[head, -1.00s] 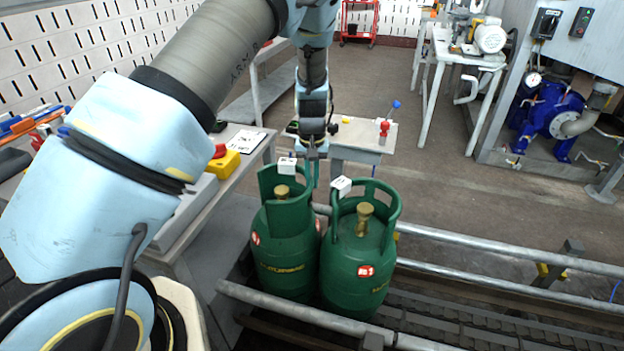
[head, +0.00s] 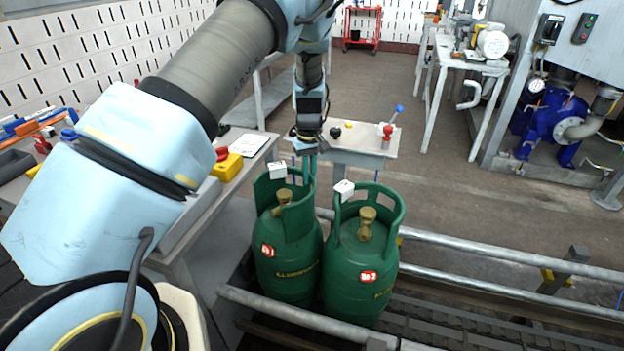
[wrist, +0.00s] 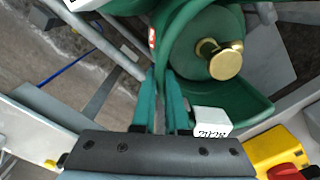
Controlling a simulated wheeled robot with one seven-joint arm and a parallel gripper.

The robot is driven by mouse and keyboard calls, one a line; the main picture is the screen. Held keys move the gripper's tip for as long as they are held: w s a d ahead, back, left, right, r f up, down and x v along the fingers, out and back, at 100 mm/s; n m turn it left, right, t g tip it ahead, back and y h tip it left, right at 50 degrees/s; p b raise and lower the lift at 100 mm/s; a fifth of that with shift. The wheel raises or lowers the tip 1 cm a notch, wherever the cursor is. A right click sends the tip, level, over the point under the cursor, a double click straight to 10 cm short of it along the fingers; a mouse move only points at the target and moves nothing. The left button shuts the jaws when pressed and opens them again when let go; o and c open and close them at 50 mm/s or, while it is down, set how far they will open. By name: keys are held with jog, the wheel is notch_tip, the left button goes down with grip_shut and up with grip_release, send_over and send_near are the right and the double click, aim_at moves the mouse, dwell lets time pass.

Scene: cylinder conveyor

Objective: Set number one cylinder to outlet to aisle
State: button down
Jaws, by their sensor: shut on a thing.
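The number one cylinder (head: 290,262) is a green gas bottle with a "No 1" label and a brass valve, standing upright on the left. My gripper (head: 308,168) is shut on the back right part of its collar, near the number two cylinder (head: 362,300). In the wrist view my fingers (wrist: 163,85) pinch the green collar rim, with a brass valve (wrist: 220,60) and a white tag (wrist: 210,121) beside them. The number two cylinder stands upright close on the right.
The conveyor (head: 470,318) with metal rails (head: 500,262) runs to the right. A side table with a yellow-and-red button box (head: 227,165) stands at left. A small grey table (head: 365,145) stands behind the cylinders. Open floor (head: 440,200) lies beyond the rails.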

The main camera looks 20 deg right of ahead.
jog(key=shift+w+n, duration=0.45)
jog(key=shift+n, duration=0.15)
jog(key=c, duration=0.9)
grip_release()
jog(key=shift+a, duration=0.1)
jog(key=shift+c, duration=0.2)
notch_tip(320, 180, up, 11)
jog(key=b, duration=0.2)
jog(key=shift+b, duration=0.4)
jog(key=shift+c, duration=0.3)
